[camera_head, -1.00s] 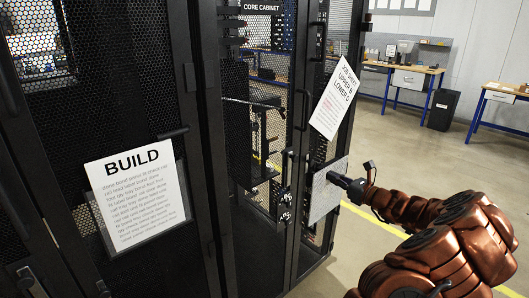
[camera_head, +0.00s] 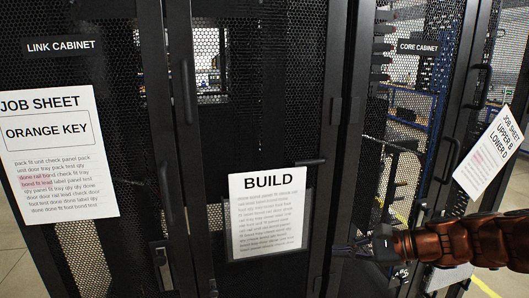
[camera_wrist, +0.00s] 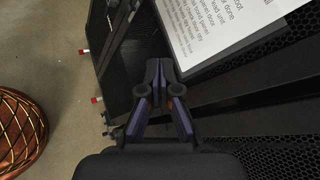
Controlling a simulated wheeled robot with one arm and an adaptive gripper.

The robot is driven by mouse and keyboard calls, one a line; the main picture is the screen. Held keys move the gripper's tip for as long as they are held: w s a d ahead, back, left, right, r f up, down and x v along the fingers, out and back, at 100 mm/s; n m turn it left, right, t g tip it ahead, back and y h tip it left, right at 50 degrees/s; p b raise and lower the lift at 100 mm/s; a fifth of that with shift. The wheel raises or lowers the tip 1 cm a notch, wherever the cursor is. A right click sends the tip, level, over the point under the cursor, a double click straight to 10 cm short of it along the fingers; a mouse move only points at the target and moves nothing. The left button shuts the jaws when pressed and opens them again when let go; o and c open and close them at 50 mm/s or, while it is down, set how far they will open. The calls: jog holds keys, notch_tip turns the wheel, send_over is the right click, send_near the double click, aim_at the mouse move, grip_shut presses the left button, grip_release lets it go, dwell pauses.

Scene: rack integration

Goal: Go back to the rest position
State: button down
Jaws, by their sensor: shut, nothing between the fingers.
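My gripper (camera_head: 345,249) reaches in from the right in the head view, its fingers pointing left. It lies in front of the black cabinet frame, just right of the BUILD sheet (camera_head: 268,220). In the wrist view the two fingertips (camera_wrist: 159,70) are together, with nothing visible between them. A printed white sheet (camera_wrist: 220,28) and dark mesh (camera_wrist: 285,115) are close ahead and to the right there. I cannot tell whether the fingers touch the cabinet.
The link cabinet (camera_head: 60,47) with its orange key sheet (camera_head: 58,150) stands left. The core cabinet (camera_head: 418,47) is right, with a tilted job sheet (camera_head: 488,155) on its door and a pale panel (camera_head: 448,277) below. Bare floor (camera_wrist: 55,55) shows left in the wrist view.

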jog(key=s+a+f+n+g+h, duration=0.3)
jog(key=s+a+n, duration=0.15)
jog(key=s, duration=0.45)
jog(key=s+a+f+n+g+h, duration=0.25)
jog(key=s+a+n, duration=0.2)
jog(key=s, duration=0.45)
jog(key=s+d+f+n+g+h, duration=0.2)
jog(key=s+d+n+h, duration=0.4)
jog(key=s, duration=0.7)
jog(key=d, duration=0.2)
jog(key=shift+s+d+f, duration=0.25)
jog(key=shift+d+f, duration=0.05)
jog(key=shift+f, duration=0.05)
jog(key=shift+h, duration=0.25)
